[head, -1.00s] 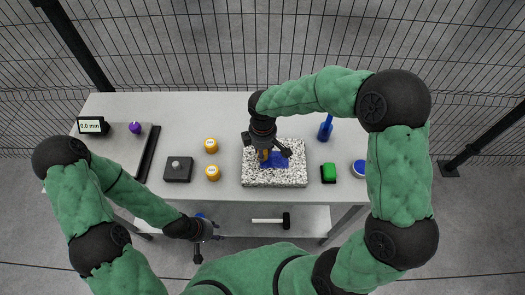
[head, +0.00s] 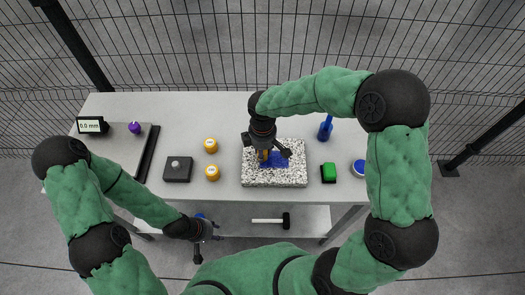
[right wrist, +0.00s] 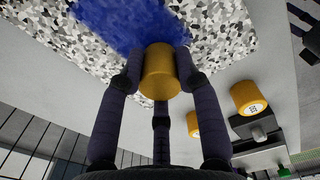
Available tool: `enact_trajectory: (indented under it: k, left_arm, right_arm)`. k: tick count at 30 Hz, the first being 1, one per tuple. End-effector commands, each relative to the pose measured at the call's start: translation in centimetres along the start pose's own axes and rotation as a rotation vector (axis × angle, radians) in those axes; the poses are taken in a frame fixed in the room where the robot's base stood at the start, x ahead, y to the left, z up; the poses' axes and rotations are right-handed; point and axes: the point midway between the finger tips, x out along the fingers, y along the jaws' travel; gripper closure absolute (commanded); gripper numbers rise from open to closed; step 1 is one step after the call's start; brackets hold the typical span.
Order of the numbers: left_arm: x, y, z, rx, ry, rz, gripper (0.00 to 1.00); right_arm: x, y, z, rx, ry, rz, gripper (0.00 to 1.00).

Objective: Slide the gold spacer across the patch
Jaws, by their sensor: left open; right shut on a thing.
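The gold spacer (right wrist: 160,72) is a short gold cylinder between the fingers of my right gripper (right wrist: 158,62), which is shut on it. In the head view the spacer (head: 264,156) shows partly under the right gripper (head: 268,150). The blue patch (head: 276,161) lies on a speckled black-and-white block (head: 275,178). The spacer is at the patch's left part in the head view; whether it touches the surface I cannot tell. The patch (right wrist: 125,22) also shows beside the spacer in the right wrist view. My left gripper (head: 214,228) is open and empty, in front of the table's front edge.
Two gold cylinders (head: 211,145) with pale tops stand left of the block, near a dark box (head: 178,169). A hammer (head: 272,221) lies on the lower shelf.

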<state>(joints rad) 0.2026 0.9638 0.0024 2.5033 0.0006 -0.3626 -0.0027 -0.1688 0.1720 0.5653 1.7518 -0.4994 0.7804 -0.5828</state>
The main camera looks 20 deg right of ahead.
Motion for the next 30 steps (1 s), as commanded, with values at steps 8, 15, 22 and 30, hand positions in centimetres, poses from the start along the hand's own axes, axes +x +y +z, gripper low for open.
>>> enact_trajectory:
  k: [8, 15, 22, 30]
  left_arm:
    - [0.12, -0.04, -0.01, 0.0, 0.0, 0.0, 0.6]
    - [0.22, -0.08, -0.01, 0.0, 0.0, 0.0, 0.6]
    - [0.31, -0.11, -0.01, 0.0, 0.0, 0.0, 0.6]
    - [0.42, -0.15, -0.02, 0.0, 0.0, 0.0, 0.6]
  right_arm:
    - [0.19, 0.03, -0.01, 0.0, 0.0, 0.001, 1.0]
    - [0.35, 0.03, -0.01, 0.0, 0.0, 0.001, 1.0]
    - [0.51, 0.03, 0.0, 0.0, 0.0, 0.001, 1.0]
    - [0.69, 0.03, 0.0, 0.0, 0.0, 0.001, 1.0]
